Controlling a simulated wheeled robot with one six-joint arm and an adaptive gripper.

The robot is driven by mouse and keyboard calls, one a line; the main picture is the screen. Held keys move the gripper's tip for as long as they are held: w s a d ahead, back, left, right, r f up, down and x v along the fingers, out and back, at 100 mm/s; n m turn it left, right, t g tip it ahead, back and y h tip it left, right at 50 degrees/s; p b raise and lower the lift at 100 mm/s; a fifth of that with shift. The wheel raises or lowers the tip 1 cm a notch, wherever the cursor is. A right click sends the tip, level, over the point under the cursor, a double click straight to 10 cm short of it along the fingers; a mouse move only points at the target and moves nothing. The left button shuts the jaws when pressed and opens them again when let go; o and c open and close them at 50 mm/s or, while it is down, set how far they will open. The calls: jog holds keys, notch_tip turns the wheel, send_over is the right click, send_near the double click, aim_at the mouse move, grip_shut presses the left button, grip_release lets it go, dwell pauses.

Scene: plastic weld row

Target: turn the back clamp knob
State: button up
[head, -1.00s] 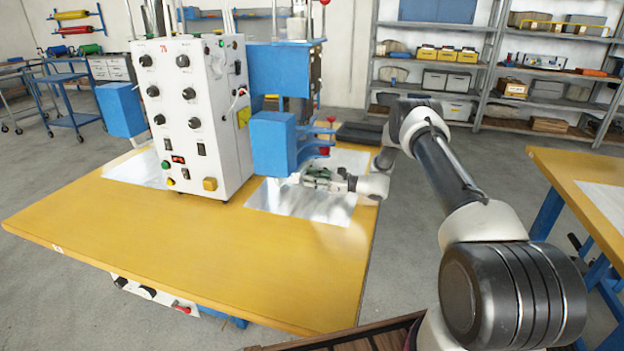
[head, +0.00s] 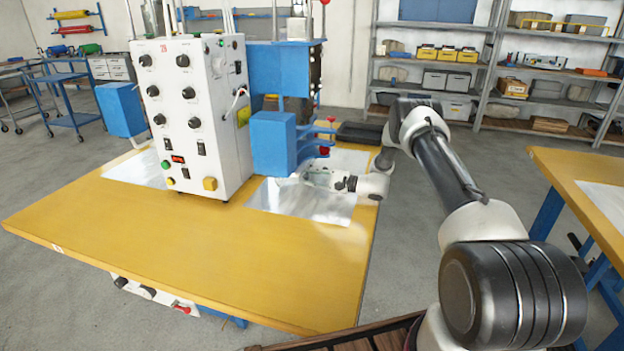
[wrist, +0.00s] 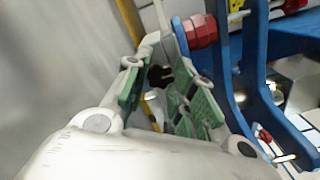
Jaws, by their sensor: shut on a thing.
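A dark lobed clamp knob (wrist: 159,76) shows in the wrist view between the green-padded fingers of my gripper (wrist: 166,88). My gripper is shut on it; the pads hide part of the knob. In the head view my gripper (head: 313,174) lies low beside the blue clamp head (head: 273,143) of the machine, over the metal plate (head: 315,205). The knob cannot be made out there. Blue bracket arms (wrist: 257,65) stand just right of the fingers in the wrist view.
A red knob or nut (wrist: 201,30) sits close to the right finger. The white control box (head: 190,115) stands left of the clamp head on the yellow table (head: 190,255). The table front is clear. Another yellow table (head: 575,165) is at right.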

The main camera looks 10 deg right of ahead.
jog(key=shift+n, duration=0.3)
jog(key=o, duration=1)
jog(key=shift+s, duration=0.1)
jog(key=shift+c, duration=0.2)
jog(key=shift+o, duration=0.5)
jog(key=shift+s+d+f, duration=0.15)
jog(key=shift+s+d, duration=0.1)
jog(key=shift+d, duration=0.3)
jog(key=shift+s+d+f, duration=0.15)
jog(key=shift+s+d, duration=0.1)
jog(key=shift+d, duration=0.25)
jog(key=shift+s+d+r, duration=0.15)
jog(key=shift+s+d, duration=0.05)
jog(key=shift+d, duration=0.1)
jog(key=v, duration=0.9)
jog(key=shift+s+d+r, duration=0.1)
jog(key=shift+s, duration=0.05)
